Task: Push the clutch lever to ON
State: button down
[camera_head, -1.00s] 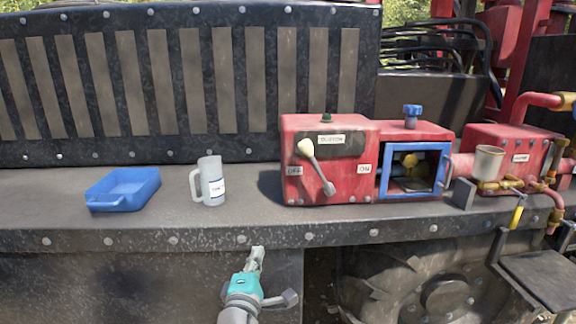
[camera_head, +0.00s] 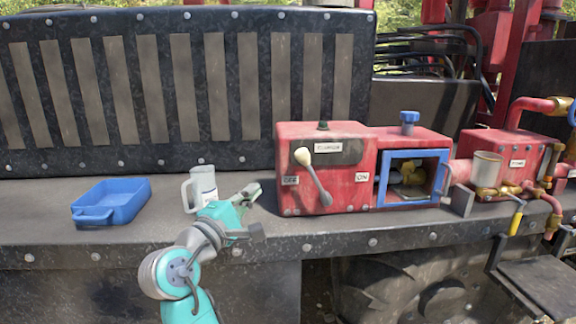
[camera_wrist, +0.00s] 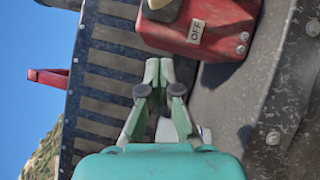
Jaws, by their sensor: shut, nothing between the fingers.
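The clutch lever (camera_head: 314,180) is on the front of a red box (camera_head: 340,195). Its pale knob (camera_head: 302,156) is at the upper left, on the side of the OFF label (camera_head: 290,181); the ON label (camera_head: 362,177) is at the right. My gripper (camera_head: 255,188) is shut and empty, left of the box and apart from it, in front of the mug. In the wrist view my gripper (camera_wrist: 160,72) points toward the red box (camera_wrist: 205,18), whose OFF label (camera_wrist: 196,32) shows; the pale knob (camera_wrist: 161,8) is cut off at the top edge.
A white mug (camera_head: 202,186) stands behind my gripper, partly hidden. A blue tray (camera_head: 110,203) lies farther left. A blue-framed opening (camera_head: 383,187) and a red pump box with pipes (camera_head: 500,150) are to the right. The ledge between tray and mug is clear.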

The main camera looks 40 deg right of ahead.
jog(key=shift+d, duration=0.1)
jog(key=s+d+x, duration=0.1)
jog(key=s+x, duration=0.1)
jog(key=x, duration=1)
jog(key=shift+d+r, duration=0.25)
jog(key=shift+r, duration=0.15)
jog(key=shift+s, duration=0.15)
